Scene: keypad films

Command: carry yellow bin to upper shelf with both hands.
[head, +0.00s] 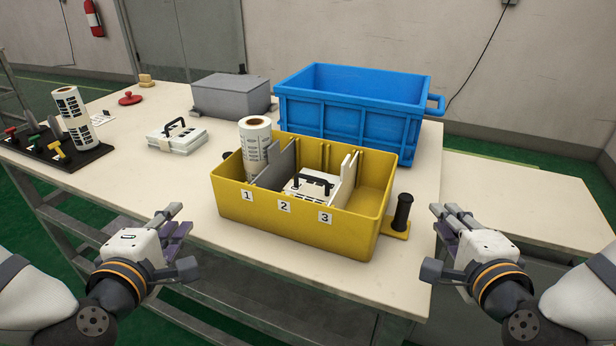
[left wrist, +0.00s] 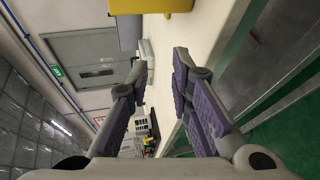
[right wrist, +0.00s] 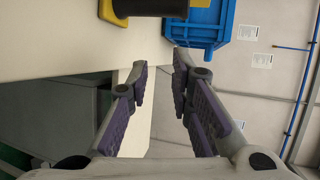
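The yellow bin (head: 300,222) sits on the near table, with compartments labelled 1, 2 and 3. A roll of labels stands in compartment 1, and a white case with a black handle lies towards compartment 3. My left gripper (head: 178,219) is open and empty, left of and in front of the bin. My right gripper (head: 444,217) is open and empty, right of the black handle. The bin's edge shows in the left wrist view (left wrist: 150,6). No upper shelf is clearly identifiable.
A blue crate (head: 350,110) stands behind the bin. A grey box (head: 231,97), a white case (head: 176,138) and a black rack (head: 55,150) with a label roll are on the table's left side. A lower pale surface (head: 520,195) lies to the right.

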